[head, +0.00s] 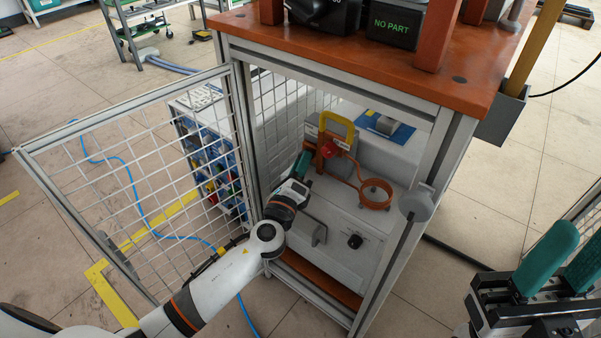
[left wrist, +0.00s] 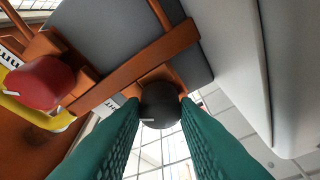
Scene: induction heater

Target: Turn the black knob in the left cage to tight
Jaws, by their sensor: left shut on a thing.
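The cage (head: 427,178) on the right stands with its mesh door (head: 125,190) swung open to the left. My left arm reaches through the opening, and my left gripper (head: 303,162) is inside, beside the orange bracket. In the left wrist view its two green fingers (left wrist: 160,112) are shut on a round black knob (left wrist: 160,98), at the end of an orange bar. The head view does not clearly show this knob; the gripper covers that spot. My right gripper (head: 572,262) is outside the cage at the lower right, its green fingers apart and empty.
A red part (head: 328,149) and a yellow hoop (head: 338,128) are close to the left gripper. A copper coil (head: 375,194) and another small black knob (head: 355,241) are on the white unit. A grey door handle (head: 417,203) is on the right frame. The orange tabletop (head: 350,60) is overhead.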

